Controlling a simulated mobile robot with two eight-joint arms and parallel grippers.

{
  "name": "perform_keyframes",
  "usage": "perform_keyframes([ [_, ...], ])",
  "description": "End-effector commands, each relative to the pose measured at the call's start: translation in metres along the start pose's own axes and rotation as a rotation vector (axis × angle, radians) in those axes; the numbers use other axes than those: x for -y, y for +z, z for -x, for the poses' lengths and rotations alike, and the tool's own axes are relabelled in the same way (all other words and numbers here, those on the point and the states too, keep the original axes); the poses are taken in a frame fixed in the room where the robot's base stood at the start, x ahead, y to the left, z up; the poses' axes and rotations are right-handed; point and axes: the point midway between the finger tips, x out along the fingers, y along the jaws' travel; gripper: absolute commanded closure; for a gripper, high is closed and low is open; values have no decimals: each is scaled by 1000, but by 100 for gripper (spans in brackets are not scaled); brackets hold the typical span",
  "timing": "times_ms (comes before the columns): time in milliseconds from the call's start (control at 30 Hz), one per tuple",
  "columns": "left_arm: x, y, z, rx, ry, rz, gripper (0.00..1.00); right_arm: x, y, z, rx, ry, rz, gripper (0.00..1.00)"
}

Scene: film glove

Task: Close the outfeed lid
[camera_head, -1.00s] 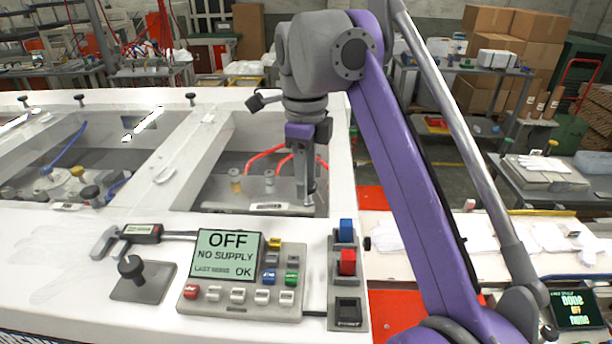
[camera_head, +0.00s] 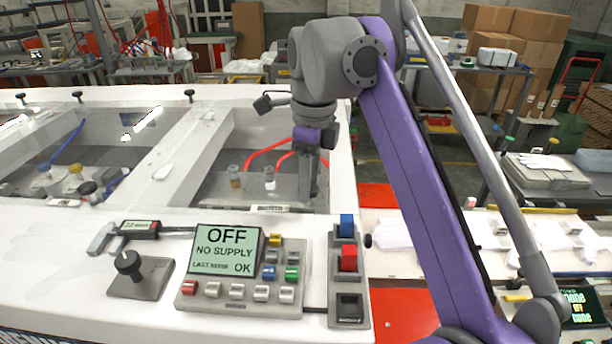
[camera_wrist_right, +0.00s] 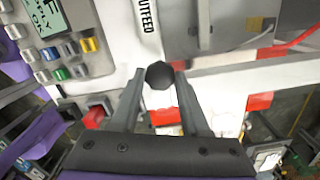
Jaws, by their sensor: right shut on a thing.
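My right gripper (camera_head: 308,194) hangs fingers down at the outfeed bay of the white machine, under my purple arm. In the right wrist view the gripper (camera_wrist_right: 161,72) has a black faceted knob (camera_wrist_right: 160,76) between its fingertips and is shut on it. The "OUTFEED" label (camera_wrist_right: 148,18) lies just beyond the knob, on a white surface. Dark see-through panes of the bay (camera_wrist_right: 225,32) show beside it. The lid's outline and its angle are hard to make out; my arm hides part of the bay in the head view. My left gripper is not in view.
The control panel (camera_head: 236,272) reads "OFF, NO SUPPLY". A switch box (camera_head: 348,308) with blue and red blocks stands right of it. A side table (camera_head: 450,262) with white gloves stands right of the machine.

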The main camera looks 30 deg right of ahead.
Motion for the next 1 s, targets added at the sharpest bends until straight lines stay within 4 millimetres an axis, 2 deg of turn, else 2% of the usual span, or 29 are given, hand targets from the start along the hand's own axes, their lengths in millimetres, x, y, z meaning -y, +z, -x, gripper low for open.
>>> perform_keyframes([
  [33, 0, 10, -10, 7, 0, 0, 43, 1, -3, -17, 21, 7, -6, 100],
  [100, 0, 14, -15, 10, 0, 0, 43, 1, -5, -24, 45, 12, -6, 100],
  [433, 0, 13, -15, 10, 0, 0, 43, 1, -5, -26, 63, 16, -2, 100],
  [467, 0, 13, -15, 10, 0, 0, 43, 1, -5, -26, 63, 16, -2, 52],
  [600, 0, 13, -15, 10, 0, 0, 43, 1, -5, -25, 63, 15, -2, 27],
  [633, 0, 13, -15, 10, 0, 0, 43, 1, -5, -25, 63, 15, -2, 24],
  [900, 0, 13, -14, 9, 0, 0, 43, 2, -5, -24, 64, 13, -3, 24],
  [1000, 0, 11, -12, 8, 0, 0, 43, 2, -5, -18, 64, 13, -3, 24],
])
